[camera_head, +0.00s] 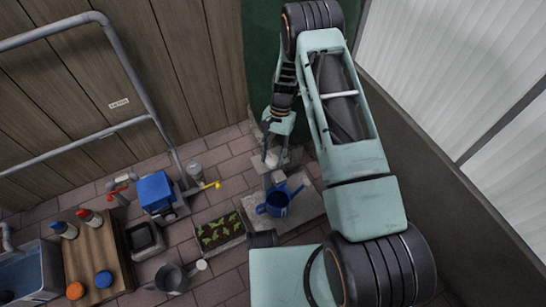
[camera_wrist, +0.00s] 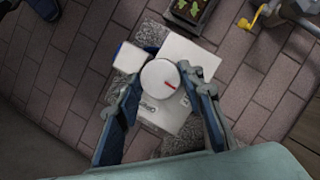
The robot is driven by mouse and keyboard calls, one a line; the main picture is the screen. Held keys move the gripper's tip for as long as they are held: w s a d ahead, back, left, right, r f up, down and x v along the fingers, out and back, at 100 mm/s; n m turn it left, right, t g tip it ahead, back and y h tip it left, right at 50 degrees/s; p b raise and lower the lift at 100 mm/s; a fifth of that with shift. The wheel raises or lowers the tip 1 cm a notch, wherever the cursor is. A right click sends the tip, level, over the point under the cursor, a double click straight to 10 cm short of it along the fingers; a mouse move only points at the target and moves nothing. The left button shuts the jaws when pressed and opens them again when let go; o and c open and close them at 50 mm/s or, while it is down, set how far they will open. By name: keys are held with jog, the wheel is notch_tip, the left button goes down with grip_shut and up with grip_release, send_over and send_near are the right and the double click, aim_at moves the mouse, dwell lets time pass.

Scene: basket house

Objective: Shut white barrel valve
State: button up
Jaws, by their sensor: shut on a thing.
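The white barrel valve's round white knob (camera_wrist: 156,88), with a red mark on top, sits over a pale square plate (camera_wrist: 185,52) in the wrist view. My gripper (camera_wrist: 165,76) has its two blue-grey fingers on either side of the knob and is shut on it. In the head view my gripper (camera_head: 275,152) reaches down at the dark green surface beside the wall, above a grey block. There the knob is mostly hidden by my gripper, and I cannot make out its mark.
A planter with seedlings (camera_head: 218,233), a yellow-handled tap (camera_head: 211,185) and a blue box (camera_head: 156,190) are to the left. A wooden crate (camera_head: 95,258) holds bottles. A pale-panelled wall (camera_head: 450,70) bounds the right.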

aim_at(273, 158)
jog(key=shift+n, duration=0.3)
jog(key=o, duration=1.2)
jog(key=shift+c, duration=0.2)
notch_tip(273, 158, up, 10)
